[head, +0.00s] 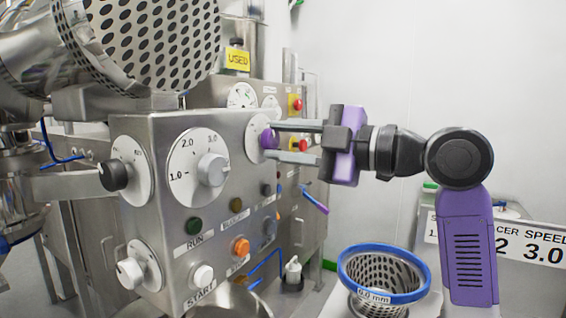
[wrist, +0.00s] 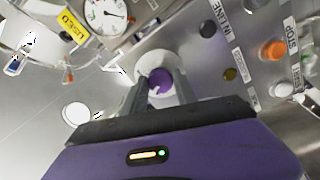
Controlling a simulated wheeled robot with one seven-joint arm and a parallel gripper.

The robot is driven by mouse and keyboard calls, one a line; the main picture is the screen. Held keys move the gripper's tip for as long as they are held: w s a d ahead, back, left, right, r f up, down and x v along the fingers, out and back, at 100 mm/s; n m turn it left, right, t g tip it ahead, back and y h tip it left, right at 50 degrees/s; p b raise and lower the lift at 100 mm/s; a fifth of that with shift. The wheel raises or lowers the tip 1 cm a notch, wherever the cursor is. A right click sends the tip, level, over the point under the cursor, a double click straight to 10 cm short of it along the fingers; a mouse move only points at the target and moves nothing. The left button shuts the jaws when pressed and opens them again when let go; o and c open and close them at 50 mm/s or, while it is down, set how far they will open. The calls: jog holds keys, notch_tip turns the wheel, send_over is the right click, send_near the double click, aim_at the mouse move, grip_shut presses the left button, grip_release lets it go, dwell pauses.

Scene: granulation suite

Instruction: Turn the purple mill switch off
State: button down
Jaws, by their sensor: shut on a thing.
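The purple mill switch (head: 268,138) is a small round knob on a white dial on the right part of the steel control panel. It also shows in the wrist view (wrist: 161,81), between my two fingers. My gripper (head: 276,141) reaches in from the right, with its fingers on either side of the knob and shut on it. The dial's markings are largely hidden by the fingers, so I cannot read which setting the knob points to.
The panel (head: 150,215) also carries a large grey knob (head: 213,170), a black knob (head: 114,177) and several buttons, including an orange one (head: 240,247). A blue-rimmed perforated basket (head: 385,262) stands below my arm. A perforated drum (head: 140,45) is above the panel.

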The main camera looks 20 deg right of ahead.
jog(key=shift+f+n+b, duration=0.1)
jog(key=shift+n+b, duration=1.55)
jog(key=shift+n, duration=0.65)
jog(key=c, duration=1)
grip_release()
jog(key=shift+o, duration=0.2)
jog(key=shift+s, duration=0.1)
jog(key=v, duration=0.7)
jog(key=shift+s+d, duration=0.25)
